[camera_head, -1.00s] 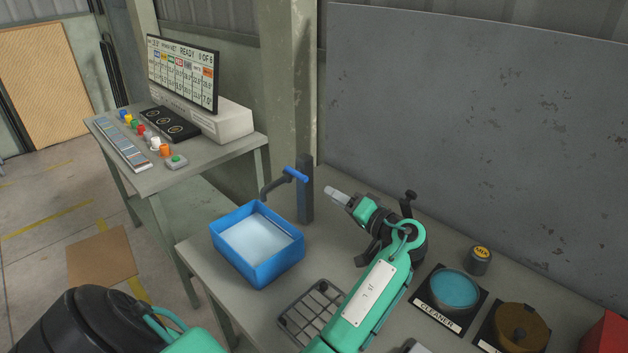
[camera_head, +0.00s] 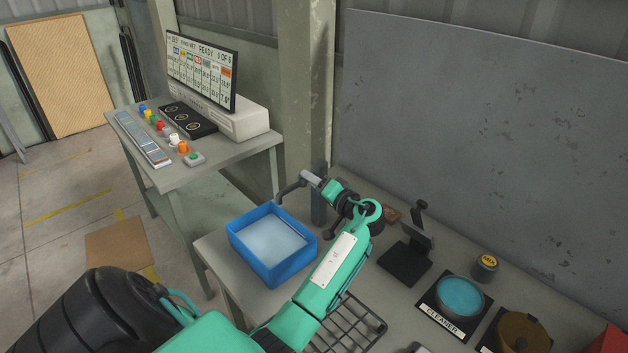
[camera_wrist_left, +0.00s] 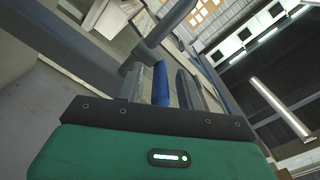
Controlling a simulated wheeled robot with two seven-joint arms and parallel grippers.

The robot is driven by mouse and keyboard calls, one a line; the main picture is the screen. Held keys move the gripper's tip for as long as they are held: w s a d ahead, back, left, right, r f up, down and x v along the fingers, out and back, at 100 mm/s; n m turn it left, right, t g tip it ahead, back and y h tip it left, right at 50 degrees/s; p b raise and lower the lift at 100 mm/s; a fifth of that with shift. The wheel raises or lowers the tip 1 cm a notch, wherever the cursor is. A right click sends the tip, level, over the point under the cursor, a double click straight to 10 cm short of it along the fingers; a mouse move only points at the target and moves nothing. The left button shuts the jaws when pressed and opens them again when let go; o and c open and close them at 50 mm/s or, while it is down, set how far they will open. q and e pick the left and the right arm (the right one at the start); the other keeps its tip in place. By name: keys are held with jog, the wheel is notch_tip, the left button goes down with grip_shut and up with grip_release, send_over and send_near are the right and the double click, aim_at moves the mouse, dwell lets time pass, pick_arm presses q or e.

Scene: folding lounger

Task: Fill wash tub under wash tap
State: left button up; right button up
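The blue wash tub (camera_head: 290,270) stands on the table below the tap's spout. Its inside looks pale blue; I cannot tell water from the bare bottom. The wash tap (camera_head: 318,208) is a dark post behind the tub, with a bent spout reaching left over it. My left gripper (camera_head: 311,179) is at the top of the tap and hides its blue handle in the head view. In the left wrist view the blue handle (camera_wrist_left: 160,86) lies between my fingers, with a gap on each side, so the gripper is open around it. My right gripper is out of view.
A wire rack (camera_head: 350,325) lies under my left forearm. A black stand (camera_head: 405,262), a MIX knob (camera_head: 485,267), a cleaner pot (camera_head: 460,297) and a brown-lidded pot (camera_head: 522,331) are to the right. A side table with a monitor (camera_head: 200,70) stands behind left.

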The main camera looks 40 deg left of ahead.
pick_arm(q)
grip_shut()
jog(key=shift+s, duration=0.1)
jog(key=shift+s+m+t, duration=0.3)
jog(key=shift+m+t, duration=0.4)
jog(key=shift+t, duration=0.4)
jog(key=shift+s+a+m+t+h, duration=0.1)
jog(key=shift+m+t+h, duration=0.15)
jog(key=shift+m+t, duration=0.25)
jog(key=shift+s+a+m+t+h, duration=0.1)
jog(key=shift+m+t+h, duration=0.2)
jog(key=shift+t, duration=0.4)
jog(key=shift+d, duration=0.1)
jog(key=shift+c, duration=0.2)
grip_release()
jog(key=shift+o, duration=0.2)
